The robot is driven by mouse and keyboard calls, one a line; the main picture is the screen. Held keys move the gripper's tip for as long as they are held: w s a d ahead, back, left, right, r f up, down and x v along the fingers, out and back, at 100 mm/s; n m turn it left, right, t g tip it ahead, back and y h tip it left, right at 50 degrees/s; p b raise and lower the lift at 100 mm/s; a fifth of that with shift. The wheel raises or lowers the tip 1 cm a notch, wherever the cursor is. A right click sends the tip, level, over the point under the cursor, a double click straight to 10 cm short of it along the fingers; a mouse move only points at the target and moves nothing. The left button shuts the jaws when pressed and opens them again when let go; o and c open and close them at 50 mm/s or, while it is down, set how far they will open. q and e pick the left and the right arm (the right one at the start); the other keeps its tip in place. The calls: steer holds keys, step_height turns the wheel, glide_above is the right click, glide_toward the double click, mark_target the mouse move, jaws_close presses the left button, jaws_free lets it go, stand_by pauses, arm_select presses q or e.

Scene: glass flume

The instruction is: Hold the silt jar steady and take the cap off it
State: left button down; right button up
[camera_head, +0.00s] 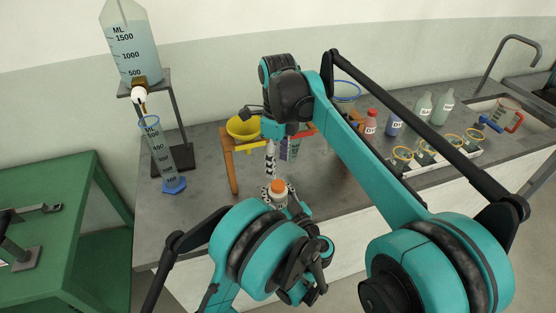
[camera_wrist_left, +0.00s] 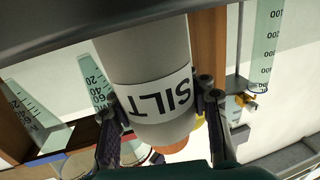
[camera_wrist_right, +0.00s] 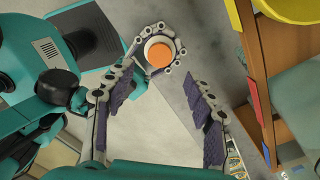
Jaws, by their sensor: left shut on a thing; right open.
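The silt jar (camera_wrist_left: 150,62) is grey with a white label reading SILT, and it appears upside down in the left wrist view. Its orange cap (camera_head: 278,185) is on it in the head view; the cap also shows in the right wrist view (camera_wrist_right: 159,55). My left gripper (camera_wrist_left: 158,100) is shut on the jar's body, one finger on each side. My right gripper (camera_wrist_right: 160,88) is open and empty. In the head view the right gripper (camera_head: 281,158) hangs just above the capped jar, its fingers pointing down. Its fingers are apart from the cap.
A wooden stand (camera_head: 229,165) with a yellow bowl (camera_head: 243,128) is close behind the right gripper. Bottles and a rack of small jars (camera_head: 425,157) stand right.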

mark_target(278, 184)
steer(key=shift+f, duration=4)
